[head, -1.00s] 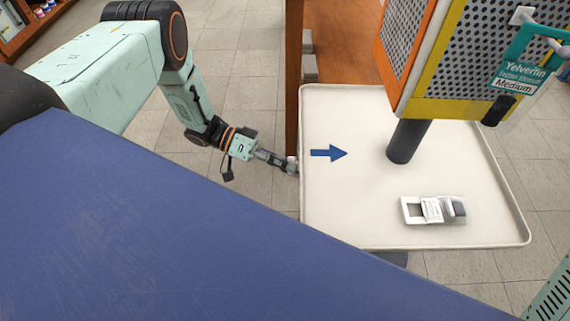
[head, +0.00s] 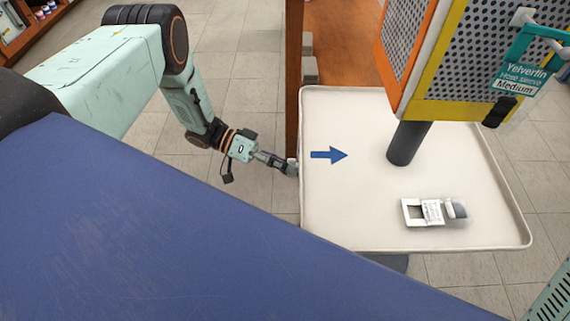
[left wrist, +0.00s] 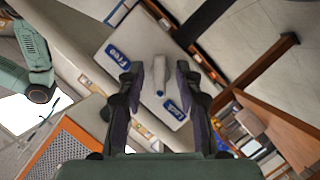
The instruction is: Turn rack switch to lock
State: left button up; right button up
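In the left wrist view a pale rack switch (left wrist: 160,76) stands out from a whitish panel (left wrist: 100,54). A blue "Free" label (left wrist: 118,54) is on one side of it and a blue "Lock" label (left wrist: 173,109) on the other. My left gripper (left wrist: 160,71) is open, with one dark finger on each side of the switch. I cannot tell whether either finger touches it. In the head view my left gripper (head: 279,164) is at the left edge of the white tray (head: 330,228). My right gripper is not in view.
A blue arrow (head: 328,155) on the tray points right. A white and grey item (head: 431,212) lies at its front. A dark post (head: 407,144) carries a perforated display (head: 470,60). A brown upright (head: 292,60) stands behind. A blue surface (head: 150,230) fills the foreground.

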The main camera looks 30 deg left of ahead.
pick_arm(q)
jog(key=v, duration=1.2)
dwell(0.5)
